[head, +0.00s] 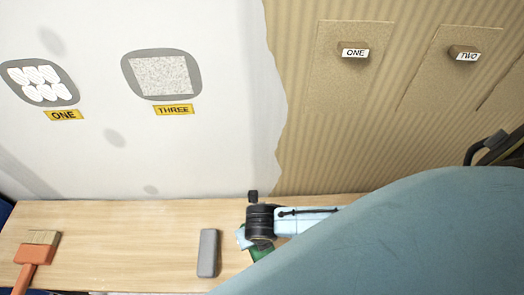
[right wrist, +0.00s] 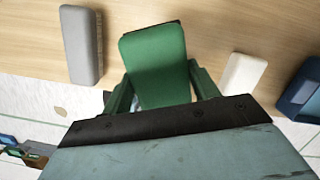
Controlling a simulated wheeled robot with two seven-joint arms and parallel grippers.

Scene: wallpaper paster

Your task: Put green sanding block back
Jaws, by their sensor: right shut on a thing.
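The green sanding block (right wrist: 155,65) is held between the fingers of my right gripper (right wrist: 160,88) in the right wrist view, with the wooden shelf (right wrist: 200,20) behind it. Whether the block touches the shelf I cannot tell. In the head view, only a small green patch shows beneath my right wrist, and my own arm covers much of the lower right. My left gripper is in neither view.
A grey block (head: 208,253) lies on the shelf (head: 130,225), left of my right wrist. An orange-handled brush (head: 36,255) lies at the far left. A cream block (right wrist: 243,75) and a dark blue object (right wrist: 305,90) are right of the green block.

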